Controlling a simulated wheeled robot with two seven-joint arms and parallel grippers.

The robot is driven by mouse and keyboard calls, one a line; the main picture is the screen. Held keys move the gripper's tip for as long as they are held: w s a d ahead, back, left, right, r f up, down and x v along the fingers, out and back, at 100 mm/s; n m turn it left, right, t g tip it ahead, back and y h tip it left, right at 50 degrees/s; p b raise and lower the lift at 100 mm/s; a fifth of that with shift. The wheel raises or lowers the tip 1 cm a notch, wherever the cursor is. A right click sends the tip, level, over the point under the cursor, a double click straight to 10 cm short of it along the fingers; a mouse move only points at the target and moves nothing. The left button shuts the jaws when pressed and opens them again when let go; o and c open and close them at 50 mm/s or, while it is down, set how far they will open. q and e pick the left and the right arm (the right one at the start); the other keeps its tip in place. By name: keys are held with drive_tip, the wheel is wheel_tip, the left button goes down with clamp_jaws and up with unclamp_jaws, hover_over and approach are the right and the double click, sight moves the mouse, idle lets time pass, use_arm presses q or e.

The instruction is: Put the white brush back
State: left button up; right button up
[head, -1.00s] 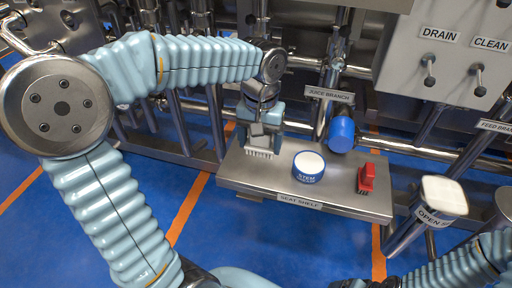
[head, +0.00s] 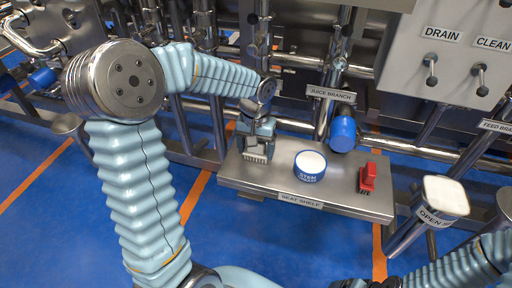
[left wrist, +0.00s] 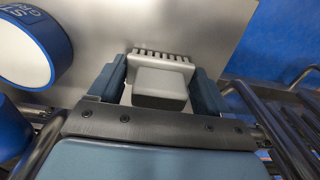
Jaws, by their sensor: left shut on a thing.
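The white brush (head: 256,155) is at the left end of the steel seat shelf (head: 238,181), with its bristles toward the front of the shelf. My left gripper (head: 257,143) is shut on the brush from above. In the left wrist view the brush's pale grey block (left wrist: 158,86) sits between the two blue-grey fingers of the left gripper (left wrist: 157,78), with its bristles past the fingertips. I cannot tell whether the bristles touch the shelf. My right gripper is out of view; only part of its arm shows at the bottom right.
On the shelf stand a blue-and-white stem grease tub (head: 310,166) and a red brush (head: 367,177). A blue-capped juice branch pipe (head: 342,133) is behind them. A white-topped post marked OPEN (head: 445,195) stands at right. Steel pipes run behind the shelf.

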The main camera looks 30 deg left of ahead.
use_arm(q)
drive_tip(key=shift+f, duration=0.15)
drive_tip(key=o, duration=0.9)
drive_tip(key=shift+c, duration=0.2)
drive_tip(key=shift+r, duration=0.45)
wheel_tip(320, 180, up, 12)
drive_tip(key=shift+f+p, duration=0.2)
drive_tip(key=shift+p, duration=0.35)
